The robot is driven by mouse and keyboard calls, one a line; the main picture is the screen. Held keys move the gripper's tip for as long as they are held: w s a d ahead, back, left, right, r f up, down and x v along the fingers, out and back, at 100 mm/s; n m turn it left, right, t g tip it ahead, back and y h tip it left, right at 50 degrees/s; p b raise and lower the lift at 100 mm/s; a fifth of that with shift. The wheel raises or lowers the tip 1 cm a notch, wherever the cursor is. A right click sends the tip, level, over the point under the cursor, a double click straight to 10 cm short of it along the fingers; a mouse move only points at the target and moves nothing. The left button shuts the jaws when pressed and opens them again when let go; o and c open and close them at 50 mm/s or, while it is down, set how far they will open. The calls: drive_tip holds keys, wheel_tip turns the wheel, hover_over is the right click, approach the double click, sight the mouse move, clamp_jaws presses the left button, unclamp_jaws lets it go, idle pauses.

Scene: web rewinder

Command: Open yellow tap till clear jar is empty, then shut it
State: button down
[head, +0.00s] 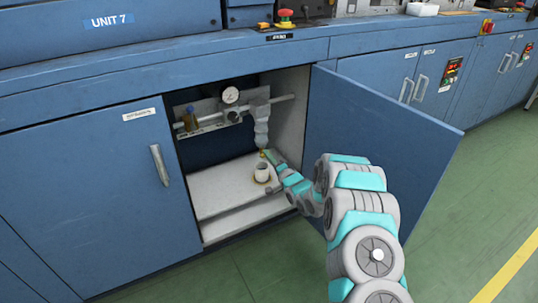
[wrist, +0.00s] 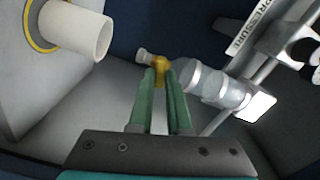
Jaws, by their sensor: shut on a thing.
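The clear jar (head: 261,122) hangs from the pipe inside the open cabinet. It looks grey and ribbed, and I cannot tell its liquid level. The yellow tap (wrist: 161,66) is at the jar's lower end, with a pale spout beside it. My gripper (wrist: 160,78) is shut on the yellow tap, its two green fingers on either side of it. In the head view my gripper (head: 268,155) reaches in from the right, just below the jar. A white cup (head: 262,170) stands below on the cabinet shelf, inside a yellow ring; it also shows in the wrist view (wrist: 78,30). No stream is visible.
The open blue door (head: 375,120) stands to the right of the opening. The shelf (head: 215,190) left of the cup is clear.

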drive_tip(key=shift+f+m+p, duration=0.15)
drive_tip(key=shift+m+p, duration=0.35)
drive_tip(key=shift+m, duration=1.2)
drive_tip(key=c, duration=0.9)
unclamp_jaws()
drive_tip(key=shift+o, duration=0.2)
drive_tip(key=shift+d, duration=0.1)
drive_tip(key=v, duration=0.7)
drive_tip(key=shift+s+d, duration=0.15)
drive_tip(key=shift+s, duration=0.2)
